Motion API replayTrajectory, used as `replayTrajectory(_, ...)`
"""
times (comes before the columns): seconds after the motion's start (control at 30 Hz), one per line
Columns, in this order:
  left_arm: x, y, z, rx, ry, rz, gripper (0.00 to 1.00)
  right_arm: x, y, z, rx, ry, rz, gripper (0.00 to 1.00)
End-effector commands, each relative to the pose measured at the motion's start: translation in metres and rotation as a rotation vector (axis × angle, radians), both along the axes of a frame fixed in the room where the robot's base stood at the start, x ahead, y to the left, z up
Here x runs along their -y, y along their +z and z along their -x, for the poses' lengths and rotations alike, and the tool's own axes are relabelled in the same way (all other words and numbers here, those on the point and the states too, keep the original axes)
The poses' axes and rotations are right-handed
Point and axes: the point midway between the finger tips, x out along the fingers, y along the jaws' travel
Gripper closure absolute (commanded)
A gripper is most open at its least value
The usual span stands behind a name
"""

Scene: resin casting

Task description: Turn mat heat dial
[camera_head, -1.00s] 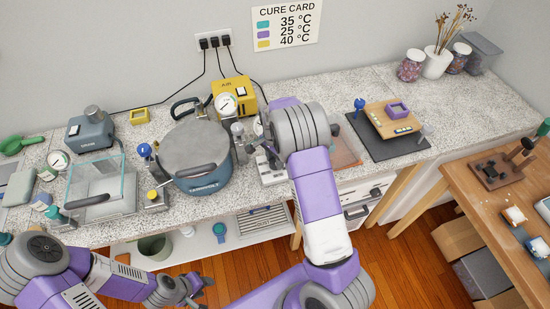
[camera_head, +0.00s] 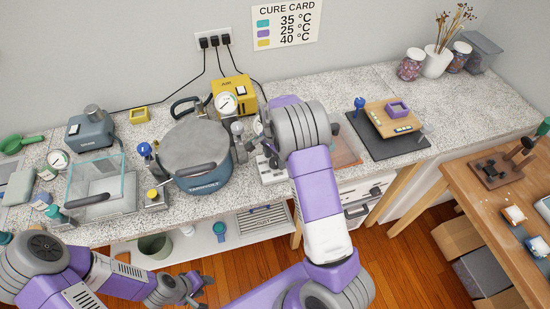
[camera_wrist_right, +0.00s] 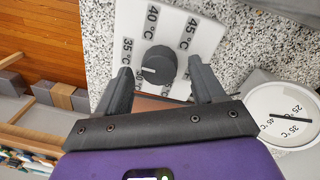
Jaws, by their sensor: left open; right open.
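The mat heat dial (camera_wrist_right: 160,65) is a black round knob on a white panel (camera_wrist_right: 125,18) marked 30, 35, 40 and 45 °C in the right wrist view. Its white line points left in that picture, near the 30 and 35 marks. My right gripper (camera_wrist_right: 160,68) is open, its two dark fingers on either side of the knob; I cannot tell whether they touch it. In the head view the right wrist hides the dial, and part of the white panel (camera_head: 268,172) shows beside it. My left gripper (camera_head: 186,291) is open and empty, low at the front.
A round gauge (camera_wrist_right: 284,115) marked in °C lies beside the panel. A pressure pot (camera_head: 197,150) stands left of my right wrist. A dark mat (camera_head: 405,150) with a wooden board and purple mould lies to the right. A cure card (camera_head: 285,26) hangs on the wall.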

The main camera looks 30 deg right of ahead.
Motion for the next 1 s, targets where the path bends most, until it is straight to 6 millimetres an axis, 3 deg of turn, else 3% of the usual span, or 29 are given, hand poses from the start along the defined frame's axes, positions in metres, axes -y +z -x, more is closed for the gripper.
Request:
replayTrajectory(0.2,0.0,0.005,0.0,0.0,0.0,0.0,0.57,0.0,0.039,-0.003,0.004,0.0,0.0,0.32)
replayTrajectory(0.4,0.0,0.007,0.0,0.0,0.0,0.0,0.57,-0.001,0.064,-0.004,0.002,0.001,0.0,0.32)
replayTrajectory(1.0,0.0,0.007,0.0,0.0,0.0,0.0,0.57,-0.001,0.069,-0.003,0.0,0.0,0.0,0.32)
